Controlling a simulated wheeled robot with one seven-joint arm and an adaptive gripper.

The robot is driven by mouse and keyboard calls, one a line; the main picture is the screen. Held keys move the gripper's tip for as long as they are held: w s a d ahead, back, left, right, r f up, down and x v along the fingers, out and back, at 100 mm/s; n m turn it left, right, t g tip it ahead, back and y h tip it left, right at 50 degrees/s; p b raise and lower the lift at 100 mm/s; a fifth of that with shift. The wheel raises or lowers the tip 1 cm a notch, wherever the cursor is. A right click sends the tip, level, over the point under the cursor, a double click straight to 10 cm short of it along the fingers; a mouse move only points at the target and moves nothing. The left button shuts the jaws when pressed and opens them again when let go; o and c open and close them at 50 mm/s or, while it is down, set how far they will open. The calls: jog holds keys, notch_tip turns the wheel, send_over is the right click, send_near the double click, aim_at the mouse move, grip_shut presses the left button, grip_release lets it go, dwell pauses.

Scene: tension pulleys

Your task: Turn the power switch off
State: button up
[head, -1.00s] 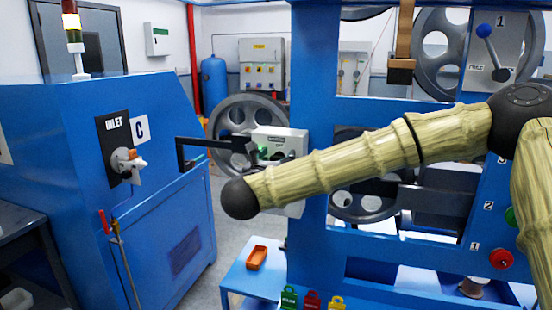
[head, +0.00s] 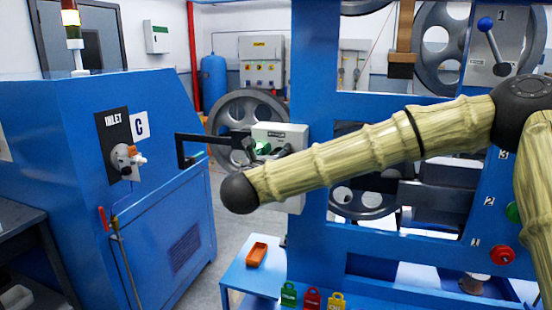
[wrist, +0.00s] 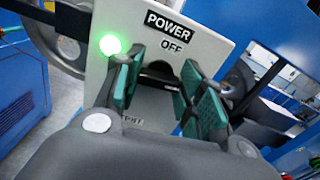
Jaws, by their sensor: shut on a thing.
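The power switch box (wrist: 205,50) is a light grey box labelled POWER and OFF, and fills the middle of the wrist view. In the head view the box (head: 296,132) stands beside the blue frame, partly behind my arm. A green lamp (wrist: 110,45) on its face is lit. My gripper (wrist: 162,64) has its two green-padded fingers on either side of the dark switch knob (wrist: 158,73) below the OFF label, shut on it. The knob's exact angle is mostly hidden between the fingers. In the head view my arm covers most of the gripper.
A blue cabinet (head: 165,215) marked INLET stands at left. The blue frame (head: 310,215) with large pulleys is at right. Grey floor shows between cabinet and frame.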

jog(key=n+b, duration=0.1)
jog(key=n, duration=0.7)
jog(key=n+b, duration=0.1)
jog(key=n, duration=0.7)
jog(key=shift+a+f+n+b, duration=0.15)
jog(key=shift+n+b, duration=0.15)
jog(key=shift+b, duration=0.1)
dwell(0.3)
jog(key=o, duration=1)
jog(key=v, duration=1.2)
